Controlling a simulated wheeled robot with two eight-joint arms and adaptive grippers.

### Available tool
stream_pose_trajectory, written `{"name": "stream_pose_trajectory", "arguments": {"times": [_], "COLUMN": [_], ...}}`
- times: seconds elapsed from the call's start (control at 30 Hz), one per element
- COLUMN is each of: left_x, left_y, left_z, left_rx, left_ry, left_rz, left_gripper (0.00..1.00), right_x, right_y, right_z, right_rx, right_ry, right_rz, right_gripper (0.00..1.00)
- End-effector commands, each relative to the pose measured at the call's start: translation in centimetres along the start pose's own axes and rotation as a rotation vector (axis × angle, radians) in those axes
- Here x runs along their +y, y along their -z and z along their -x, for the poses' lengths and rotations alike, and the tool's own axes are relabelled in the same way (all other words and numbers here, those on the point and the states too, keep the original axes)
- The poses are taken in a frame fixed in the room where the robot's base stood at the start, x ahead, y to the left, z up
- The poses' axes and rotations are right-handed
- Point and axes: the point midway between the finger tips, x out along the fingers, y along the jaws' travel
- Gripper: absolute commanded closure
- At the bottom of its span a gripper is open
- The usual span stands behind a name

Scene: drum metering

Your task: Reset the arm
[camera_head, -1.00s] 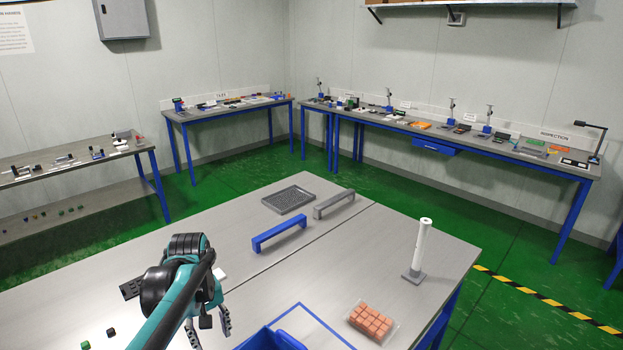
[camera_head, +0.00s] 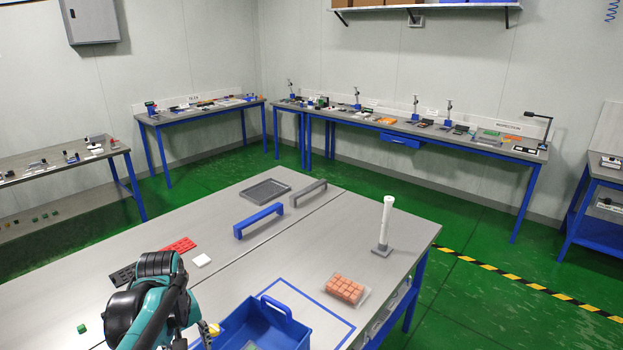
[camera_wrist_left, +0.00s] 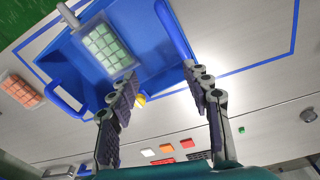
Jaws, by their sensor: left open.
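My left arm comes in at the lower left of the head view. Its gripper (camera_head: 207,333) is at the bottom edge, partly hidden by the arm, beside the left side of the blue bin (camera_head: 292,330). In the left wrist view the gripper (camera_wrist_left: 163,82) is open, its two fingers apart with nothing between the tips. The blue bin (camera_wrist_left: 150,60) lies beyond the fingers and holds a tray of pale green cubes (camera_wrist_left: 103,44). A small yellow thing (camera_wrist_left: 140,100) shows beside one finger. My right gripper is not in view.
On the table are a tray of orange cubes (camera_head: 346,289), a white post on a grey base (camera_head: 386,225), a blue handle (camera_head: 258,220), a grey handle (camera_head: 308,193), a dark tray (camera_head: 264,189), a red block (camera_head: 179,245) and a white block (camera_head: 201,260).

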Motion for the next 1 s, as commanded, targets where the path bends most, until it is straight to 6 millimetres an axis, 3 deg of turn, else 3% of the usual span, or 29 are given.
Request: {"name": "stream_pose_trajectory", "arguments": {"times": [0.37, 0.7, 1.0], "left_x": [0.4, 0.3, 0.4], "left_y": [-4.8, -11.9, -13.6], "left_z": [0.0, -2.4, -3.5], "left_rx": [0.151, 0.428, 0.529], "left_ry": [-0.074, -0.174, -0.199], "left_rz": [-0.206, -0.545, -0.655], "left_gripper": [0.51, 0.51, 0.51], "right_x": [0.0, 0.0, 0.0], "right_y": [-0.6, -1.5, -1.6], "right_z": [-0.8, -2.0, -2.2], "right_rx": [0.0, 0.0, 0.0], "right_ry": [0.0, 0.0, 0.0], "right_rz": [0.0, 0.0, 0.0], "right_gripper": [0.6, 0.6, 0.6]}}
